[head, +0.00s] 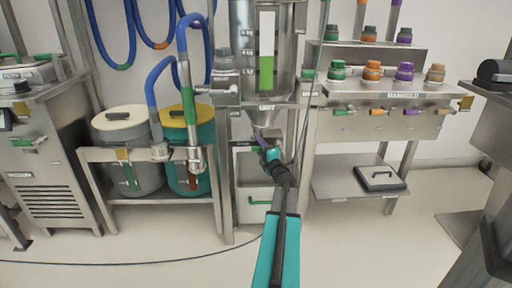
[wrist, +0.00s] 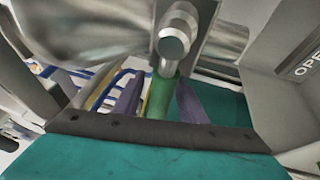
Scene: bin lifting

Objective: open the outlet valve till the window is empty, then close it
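The steel hopper (head: 244,35) stands at the centre back in the head view. Its upright window (head: 267,38) is white above and green in the lower part (head: 266,73). The hopper's cone narrows to an outlet behind my gripper (head: 259,141). In the wrist view, the green valve handle (wrist: 160,98) hangs below a round steel pivot (wrist: 174,42). My gripper's two purple fingers (wrist: 160,100) stand either side of the handle. A narrow gap shows on the left, and the right finger is very close to it. The fingers look open around the handle.
A white bin with a green handle (head: 256,205) stands below the outlet. Lidded drums (head: 125,122) stand left; a steel bench with coloured knobs (head: 385,92) stands right. Open floor lies in front.

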